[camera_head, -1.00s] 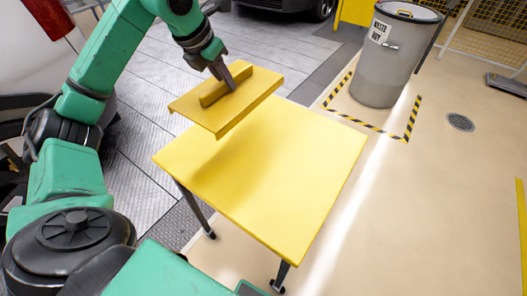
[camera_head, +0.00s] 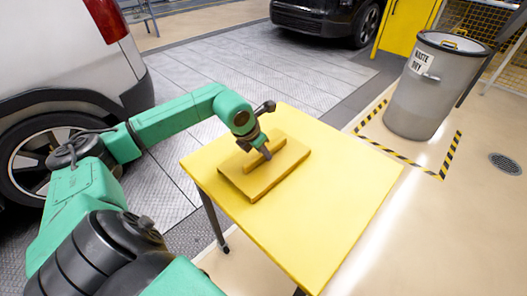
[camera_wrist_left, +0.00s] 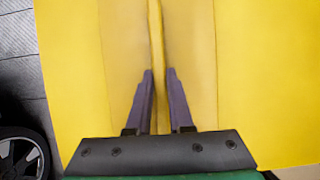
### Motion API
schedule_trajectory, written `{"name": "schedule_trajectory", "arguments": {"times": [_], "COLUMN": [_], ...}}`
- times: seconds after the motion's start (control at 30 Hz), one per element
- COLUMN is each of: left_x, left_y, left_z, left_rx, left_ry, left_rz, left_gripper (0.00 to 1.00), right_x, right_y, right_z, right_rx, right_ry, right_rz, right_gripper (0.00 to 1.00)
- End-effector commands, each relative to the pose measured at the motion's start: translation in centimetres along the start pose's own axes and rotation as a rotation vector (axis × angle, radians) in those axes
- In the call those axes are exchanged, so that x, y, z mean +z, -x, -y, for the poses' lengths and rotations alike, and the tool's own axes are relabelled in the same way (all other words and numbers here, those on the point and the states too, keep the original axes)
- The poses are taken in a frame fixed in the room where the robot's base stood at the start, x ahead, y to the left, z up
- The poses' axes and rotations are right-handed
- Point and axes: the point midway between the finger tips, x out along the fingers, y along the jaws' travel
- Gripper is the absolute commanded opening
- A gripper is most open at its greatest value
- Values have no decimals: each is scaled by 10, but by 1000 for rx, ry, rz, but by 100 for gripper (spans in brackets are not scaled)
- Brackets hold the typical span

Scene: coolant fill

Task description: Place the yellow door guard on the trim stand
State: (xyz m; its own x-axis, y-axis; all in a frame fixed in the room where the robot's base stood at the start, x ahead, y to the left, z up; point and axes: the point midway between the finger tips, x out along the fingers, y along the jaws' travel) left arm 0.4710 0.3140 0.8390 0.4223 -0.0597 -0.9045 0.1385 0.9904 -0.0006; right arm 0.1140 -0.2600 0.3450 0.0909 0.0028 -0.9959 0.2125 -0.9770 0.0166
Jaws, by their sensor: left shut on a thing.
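The yellow door guard (camera_head: 275,173) is a flat board with a raised ridge along its middle. It lies flat at the back left of the yellow-topped trim stand (camera_head: 340,195), on the top or very close above it; I cannot tell if it fully touches. My left gripper (camera_head: 266,154) is shut on the ridge from above. In the left wrist view the two fingers (camera_wrist_left: 158,78) close on the ridge, with the guard's board on both sides and the brighter stand top (camera_wrist_left: 255,90) beyond it. My right gripper is not in view.
The front and right of the stand top are bare. A grey waste bin (camera_head: 430,95) stands at the back right inside striped floor tape (camera_head: 400,160). A silver vehicle (camera_head: 60,60) is at the left, a dark one (camera_head: 325,18) at the back. Open floor lies to the right.

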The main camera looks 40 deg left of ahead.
Motion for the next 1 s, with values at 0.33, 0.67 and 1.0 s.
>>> {"name": "schedule_trajectory", "arguments": {"times": [0.33,0.67,1.0], "left_x": [-1,2,-2], "left_y": [-2,3,57], "left_z": [0,0,-2], "left_rx": [0,0,10], "left_ry": [0,0,-3], "left_rz": [0,0,-2], "left_gripper": [49,49,49], "right_x": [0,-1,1], "right_y": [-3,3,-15], "right_z": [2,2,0], "right_rx": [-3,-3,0], "right_ry": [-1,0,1], "right_rz": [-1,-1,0], "right_gripper": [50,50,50]}}
